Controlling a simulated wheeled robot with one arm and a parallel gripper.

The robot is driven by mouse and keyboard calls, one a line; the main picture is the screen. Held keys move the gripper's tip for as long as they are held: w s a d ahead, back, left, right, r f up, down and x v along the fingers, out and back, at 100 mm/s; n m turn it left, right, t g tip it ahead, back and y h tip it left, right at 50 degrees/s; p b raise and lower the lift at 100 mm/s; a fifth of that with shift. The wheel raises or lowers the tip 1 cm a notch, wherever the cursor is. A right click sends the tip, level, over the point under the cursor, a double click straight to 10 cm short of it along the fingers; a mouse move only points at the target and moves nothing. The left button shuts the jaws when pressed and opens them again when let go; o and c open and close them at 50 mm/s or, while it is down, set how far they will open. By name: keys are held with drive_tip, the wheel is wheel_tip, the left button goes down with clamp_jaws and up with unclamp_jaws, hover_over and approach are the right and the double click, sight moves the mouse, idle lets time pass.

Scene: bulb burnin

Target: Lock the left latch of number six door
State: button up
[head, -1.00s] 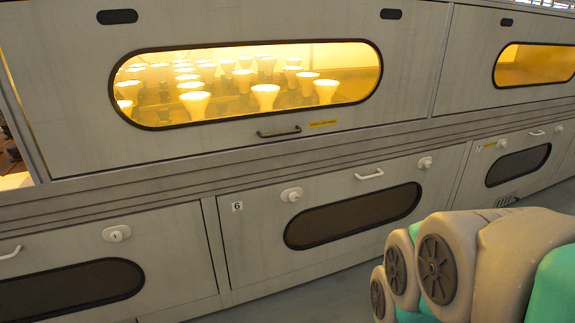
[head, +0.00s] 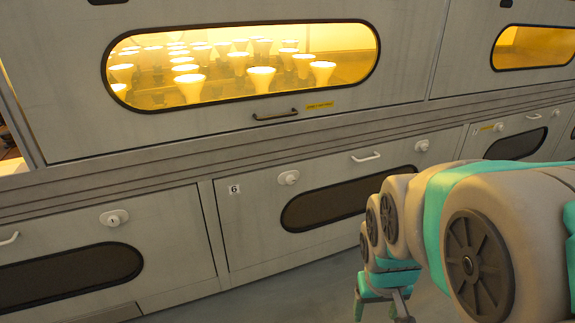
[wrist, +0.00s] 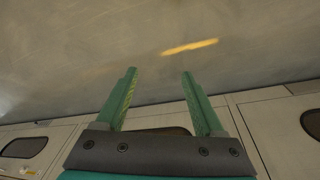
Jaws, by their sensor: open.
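The number six door (head: 262,243) is a grey lower panel with a "6" label (head: 234,189) at its upper left and a dark oval window (head: 335,200). Its left latch (head: 288,178) is a round white knob on a plate near the label. Its right latch (head: 422,146) is a similar white knob, and a white handle (head: 366,157) sits between them. The door looks closed. My gripper (head: 384,306) is low, in front of the cabinets and below the door's right part. In the wrist view my gripper (wrist: 157,85) is open and empty, its two green fingers apart.
Above is a large panel with a lit window (head: 240,75) showing several glowing bulbs, and a dark handle (head: 275,115). A neighbouring lower door (head: 160,255) with its own knob (head: 114,218) is at left. Grey floor (head: 265,300) lies clear before the cabinets.

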drive_tip(key=w+d+f+n+t+h, duration=0.1)
drive_tip(key=w+d+t, duration=0.15)
drive_tip(key=w, duration=0.75)
drive_tip(key=w+d+n+t, duration=0.1)
drive_tip(key=w+t, duration=0.2)
drive_tip(key=w, duration=0.6)
drive_tip(key=w+d+f+t+h, duration=0.1)
drive_tip(key=w+t, duration=0.2)
drive_tip(key=w, duration=0.7)
drive_tip(key=n+t+y, duration=0.7)
drive_tip(key=n+y, duration=0.1)
drive_tip(key=y, duration=0.1)
approach(291, 181)
drive_tip(key=shift+x, duration=4.2)
drive_tip(key=shift+f, duration=0.1)
clamp_jaws()
